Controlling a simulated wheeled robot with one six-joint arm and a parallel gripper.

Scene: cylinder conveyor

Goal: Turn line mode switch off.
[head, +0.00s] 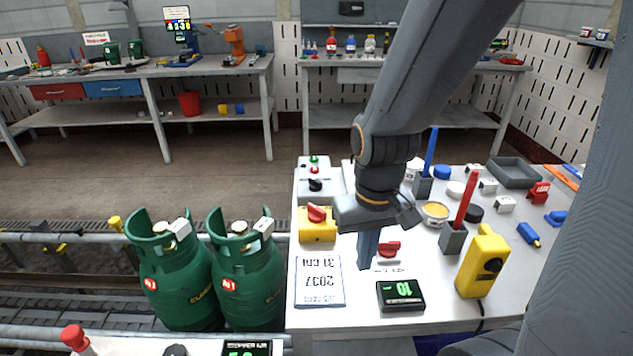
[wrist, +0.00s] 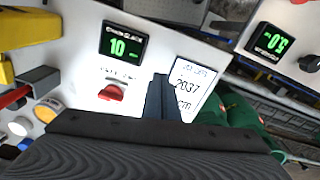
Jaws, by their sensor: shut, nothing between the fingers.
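A red rotary knob (head: 388,249) sits on the white tabletop just right of my gripper, with a small label too blurred to read. It also shows in the wrist view (wrist: 111,92), to the left of the fingers. Another red knob (head: 316,213) sits on a yellow box at the table's left side. I cannot tell from the labels which one is the line mode switch. My gripper (head: 367,264) points down with its fingers closed and empty. It is between the knob and the white 2037 card (head: 319,281), and appears apart from the knob. The fingers show in the wrist view (wrist: 160,84).
A black display (head: 401,295) reading 10 lies in front of the knob. A yellow device (head: 483,262) and grey holders with a red pen (head: 466,188) and a blue pen (head: 430,152) stand to the right. Two green gas cylinders (head: 247,283) stand left of the table.

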